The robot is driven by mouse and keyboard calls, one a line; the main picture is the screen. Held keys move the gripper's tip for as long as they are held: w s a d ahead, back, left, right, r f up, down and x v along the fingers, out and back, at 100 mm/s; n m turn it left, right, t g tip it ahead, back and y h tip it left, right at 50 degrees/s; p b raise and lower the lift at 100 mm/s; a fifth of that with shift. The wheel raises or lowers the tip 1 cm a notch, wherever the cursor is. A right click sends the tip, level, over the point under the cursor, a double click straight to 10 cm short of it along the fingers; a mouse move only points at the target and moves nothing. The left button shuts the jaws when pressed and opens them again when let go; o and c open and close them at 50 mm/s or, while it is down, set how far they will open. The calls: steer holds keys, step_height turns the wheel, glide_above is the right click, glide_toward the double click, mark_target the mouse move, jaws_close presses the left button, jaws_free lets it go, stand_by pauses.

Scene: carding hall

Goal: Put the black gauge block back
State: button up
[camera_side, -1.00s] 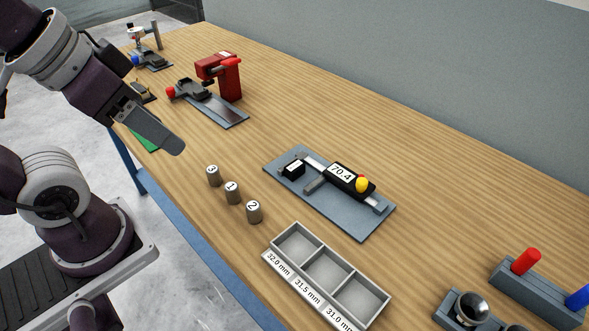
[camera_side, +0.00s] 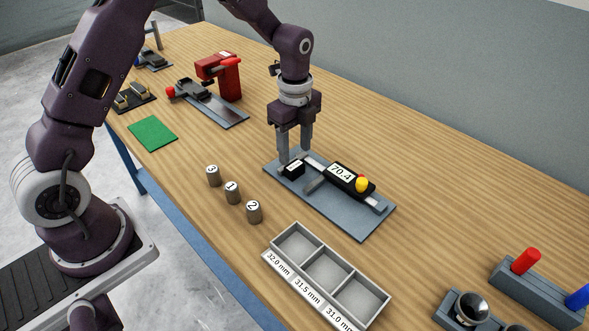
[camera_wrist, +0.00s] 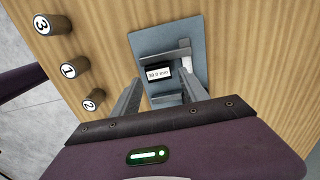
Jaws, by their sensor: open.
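The black gauge block (camera_side: 293,169) sits on the grey plate (camera_side: 352,223), by the jaws of a digital caliper (camera_side: 342,174) whose display reads 70.4. In the wrist view the block (camera_wrist: 158,73) shows a white label that seems to read 30.0 mm. I cannot tell whether it touches a caliper jaw. My gripper (camera_side: 295,158) points down at the left end of the plate, open, with its fingertips low around the block. In the wrist view one finger is on each side of it, and a gap shows beside the block.
Three numbered cylinders (camera_side: 232,193) stand left of the plate. A three-compartment tray (camera_side: 308,287) with millimetre labels looks empty. A green mat (camera_side: 152,133), a dark stand with brass-coloured pieces (camera_side: 134,97) and a red device (camera_side: 222,78) lie farther back. Bare wood lies right of the plate.

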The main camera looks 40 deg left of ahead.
mark_target(295, 166)
steer(key=f, duration=0.4)
steer(key=shift+s+d+f, duration=0.1)
steer(key=shift+s+f, duration=0.1)
steer(key=shift+f, duration=0.15)
jaws_close()
step_height(295, 166, up, 9)
steer(key=w+a, duration=0.2)
steer(key=a, duration=0.9)
steer(key=f, duration=0.9)
steer(key=shift+a+f, duration=0.25)
steer(key=shift+f, duration=0.05)
